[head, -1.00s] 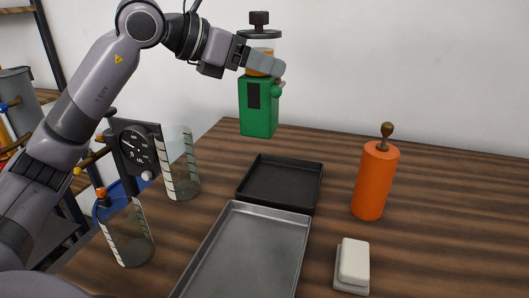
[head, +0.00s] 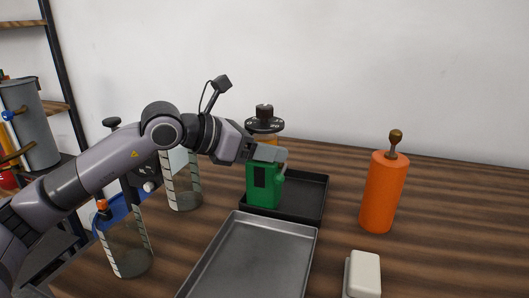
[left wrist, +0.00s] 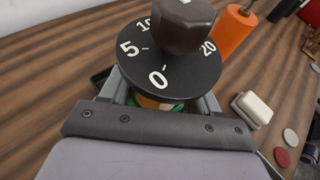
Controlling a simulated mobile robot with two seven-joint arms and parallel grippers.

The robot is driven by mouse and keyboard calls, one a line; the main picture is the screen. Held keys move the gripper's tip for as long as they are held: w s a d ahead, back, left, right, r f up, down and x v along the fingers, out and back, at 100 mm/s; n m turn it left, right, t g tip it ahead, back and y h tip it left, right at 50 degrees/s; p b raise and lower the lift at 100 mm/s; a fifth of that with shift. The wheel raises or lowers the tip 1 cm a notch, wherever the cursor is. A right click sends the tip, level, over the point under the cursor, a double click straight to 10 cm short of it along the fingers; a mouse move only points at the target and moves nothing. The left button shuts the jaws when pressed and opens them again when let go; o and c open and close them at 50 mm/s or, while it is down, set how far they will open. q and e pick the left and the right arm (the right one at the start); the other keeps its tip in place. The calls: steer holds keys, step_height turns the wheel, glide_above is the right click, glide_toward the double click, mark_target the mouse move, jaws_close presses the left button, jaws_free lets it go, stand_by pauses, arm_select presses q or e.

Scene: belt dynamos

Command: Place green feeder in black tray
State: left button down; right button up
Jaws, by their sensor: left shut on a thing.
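The green feeder (head: 263,190) has a green body, an amber section and a black numbered dial with a dark knob on top. My left gripper (head: 270,154) is shut on its upper part and holds it upright. The feeder is at the left part of the black tray (head: 310,210), in front of part of it. I cannot tell whether its base touches the tray floor. In the left wrist view the dial (left wrist: 158,78) fills the middle and hides most of the body and the tray. My right gripper is not in view.
A grey metal tray (head: 250,262) lies just in front of the black tray. An orange bottle (head: 382,195) stands to the right, with a white block (head: 364,272) nearer. Clear containers (head: 126,250) stand on the left under my arm.

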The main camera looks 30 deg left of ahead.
arm_select(q)
steer(key=shift+f, duration=0.3)
steer(key=shift+f+b, duration=0.2)
steer(key=shift+b, duration=0.1)
steer(key=shift+c, duration=1.2)
jaws_free()
